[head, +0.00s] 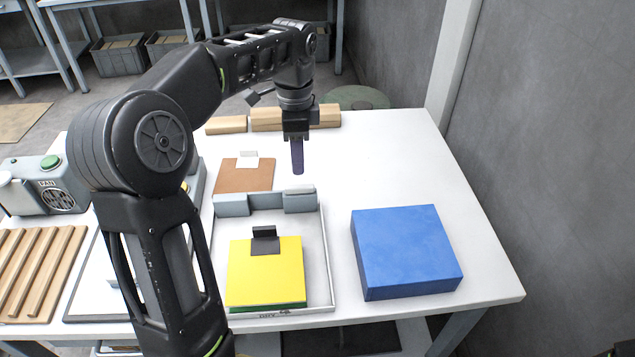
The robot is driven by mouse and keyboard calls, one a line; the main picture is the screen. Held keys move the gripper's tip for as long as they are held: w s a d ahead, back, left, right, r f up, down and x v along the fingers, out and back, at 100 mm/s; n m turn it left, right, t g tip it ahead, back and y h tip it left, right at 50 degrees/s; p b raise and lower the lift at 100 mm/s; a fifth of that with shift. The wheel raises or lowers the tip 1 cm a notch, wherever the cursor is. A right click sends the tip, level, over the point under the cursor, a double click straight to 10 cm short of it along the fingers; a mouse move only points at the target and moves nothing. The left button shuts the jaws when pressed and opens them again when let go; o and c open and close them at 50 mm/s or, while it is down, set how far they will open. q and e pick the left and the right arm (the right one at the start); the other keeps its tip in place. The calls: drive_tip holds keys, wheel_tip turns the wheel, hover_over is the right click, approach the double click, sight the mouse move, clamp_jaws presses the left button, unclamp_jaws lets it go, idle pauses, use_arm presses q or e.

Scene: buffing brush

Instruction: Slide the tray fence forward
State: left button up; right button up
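The tray fence (265,202) is a grey-blue bar with a raised block at each end. It lies across the far end of the shallow pale tray (322,255). A yellow square block (262,285) with a green base sits in the near part of the tray, with a small black piece (265,242) on it. My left gripper (298,172) points down above the table, just beyond the fence's right block and apart from it in the picture. Its fingers show as one dark purple bar, together and empty. Its exact height is hard to tell. My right gripper is not in view.
A blue box (405,252) stands right of the tray. A brown board (244,176) lies beyond the fence, and wooden blocks (295,118) line the back edge. A ribbed wooden rack (38,270) and grey device (45,190) are at left. The table's back right is clear.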

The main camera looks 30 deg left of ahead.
sight(299, 186)
use_arm(q)
drive_tip(key=shift+w+d, duration=0.1)
idle(0.3)
wheel_tip(299, 186, down, 8)
drive_tip(key=shift+r, duration=0.1)
idle(0.4)
drive_tip(key=shift+c, duration=0.5)
clamp_jaws()
idle(0.8)
